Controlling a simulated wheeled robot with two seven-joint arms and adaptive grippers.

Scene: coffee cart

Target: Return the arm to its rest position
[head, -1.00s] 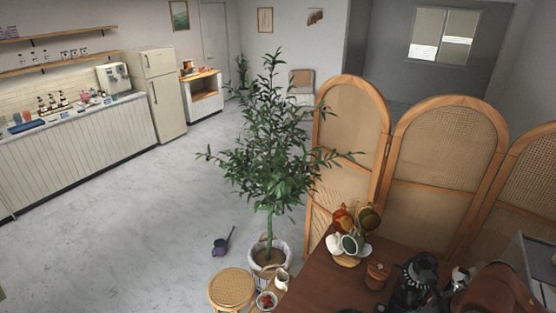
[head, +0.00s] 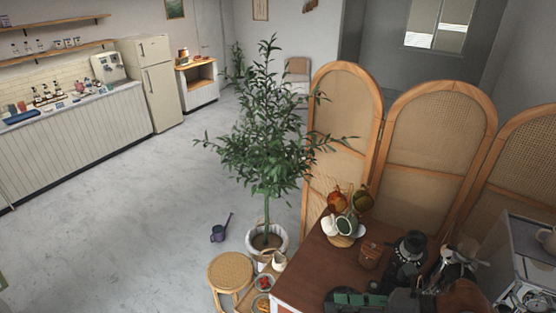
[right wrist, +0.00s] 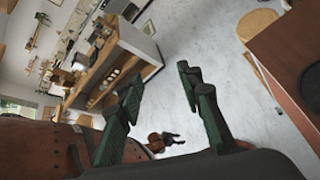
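My right gripper (head: 358,299) shows at the bottom edge of the head view, over the front of the brown table (head: 300,271). Its green fingers also show in the right wrist view (right wrist: 158,88). They stand well apart with nothing between them, and floor shows through the gap. Much of the right arm is cut off by the frame. My left gripper is in neither view.
A mug rack (head: 345,228) with several cups, a brown canister (head: 370,254) and a black grinder (head: 410,252) stand on the table near the gripper. A potted tree (head: 267,165), a woven stool (head: 230,270) and rattan screens (head: 432,150) surround it. Open floor lies left.

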